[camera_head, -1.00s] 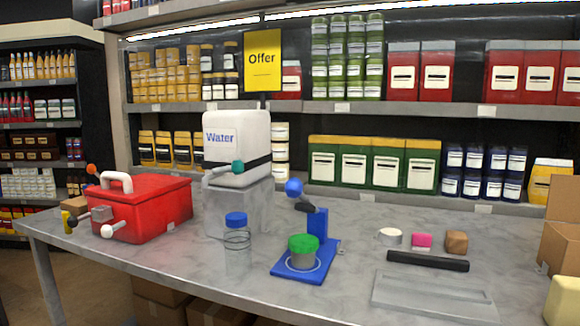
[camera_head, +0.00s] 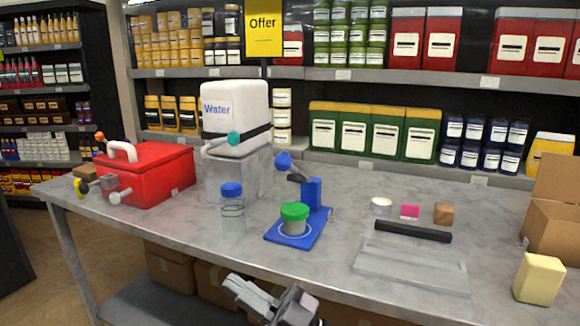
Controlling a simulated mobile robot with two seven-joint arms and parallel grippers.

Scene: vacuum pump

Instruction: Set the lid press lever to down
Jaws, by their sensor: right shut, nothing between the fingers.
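The lid press (camera_head: 312,194) is a blue stand with a flat base on the grey table. Its lever ends in a blue ball knob (camera_head: 283,160), raised to the upper left of the post. A cup with a green lid (camera_head: 295,216) stands on the base, under the lever side. My right gripper (camera_head: 231,284) is shut and empty, low in the picture in front of the table's front edge, well below and left of the press. My left gripper is not in view.
A clear jar with a blue lid (camera_head: 232,200) stands left of the press, before a water tank (camera_head: 235,118). A red box (camera_head: 147,174) is further left. A black bar (camera_head: 412,231) and a grey tray (camera_head: 410,268) lie to the right.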

